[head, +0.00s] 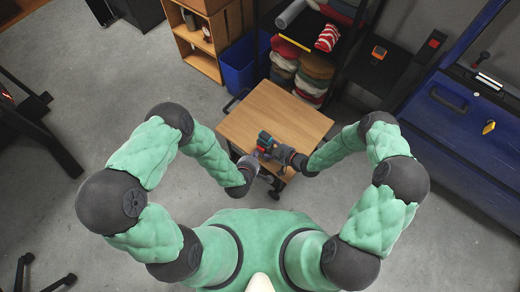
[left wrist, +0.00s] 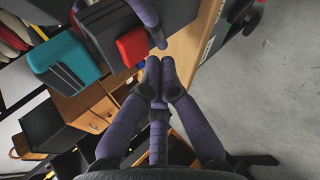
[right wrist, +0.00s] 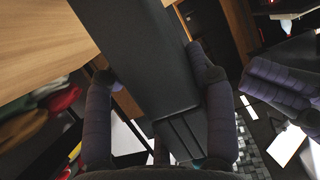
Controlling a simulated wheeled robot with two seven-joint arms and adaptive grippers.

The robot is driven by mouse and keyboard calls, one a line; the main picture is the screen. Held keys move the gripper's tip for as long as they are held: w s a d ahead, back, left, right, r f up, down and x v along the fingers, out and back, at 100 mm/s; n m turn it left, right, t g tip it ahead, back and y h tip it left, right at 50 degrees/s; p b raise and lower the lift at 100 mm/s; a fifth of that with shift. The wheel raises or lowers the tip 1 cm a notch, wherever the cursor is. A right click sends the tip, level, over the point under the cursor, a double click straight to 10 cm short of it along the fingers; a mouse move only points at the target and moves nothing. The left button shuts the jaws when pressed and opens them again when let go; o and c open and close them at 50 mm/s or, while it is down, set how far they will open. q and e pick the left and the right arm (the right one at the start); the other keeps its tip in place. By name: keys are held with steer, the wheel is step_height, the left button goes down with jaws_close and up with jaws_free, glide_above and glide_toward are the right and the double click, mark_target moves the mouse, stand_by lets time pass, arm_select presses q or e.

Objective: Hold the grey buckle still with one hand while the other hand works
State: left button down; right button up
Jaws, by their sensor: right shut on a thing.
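The grey buckle appears as a dark grey block (right wrist: 140,45) in the right wrist view, lying between the fingers of my right gripper (right wrist: 150,68), which is shut on it. In the left wrist view a dark grey body (left wrist: 92,55) has a red part (left wrist: 137,46) and a teal block (left wrist: 64,60) beside it; their exact joins are unclear. My left gripper (left wrist: 158,66) has its fingertips together just below the red part, with nothing visible between them. In the head view both grippers are small, the left (head: 252,160) close to the right (head: 280,152).
A small wooden table (head: 285,110) lies beneath the grippers, its top mostly bare. Behind it are a blue bin (head: 238,68) and a dark shelf with folded cloths (head: 315,75). A blue cabinet (head: 455,130) stands at the right. Grey floor is open at the left.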

arm_select(q)
steer(key=shift+w+d, duration=0.1)
steer(key=shift+w+d, duration=0.2)
steer(key=shift+w, duration=0.05)
steer(key=shift+w+d, duration=0.3)
steer(key=shift+w, duration=0.1)
stand_by(0.9)
steer(key=shift+s+a, duration=0.1)
steer(key=shift+a, duration=0.05)
steer(key=shift+s+a, duration=0.45)
steer(key=shift+s, duration=0.2)
steer(key=s+a, duration=0.1)
steer(key=s, duration=0.1)
steer(key=s+a, duration=0.2)
stand_by(0.7)
stand_by(0.5)
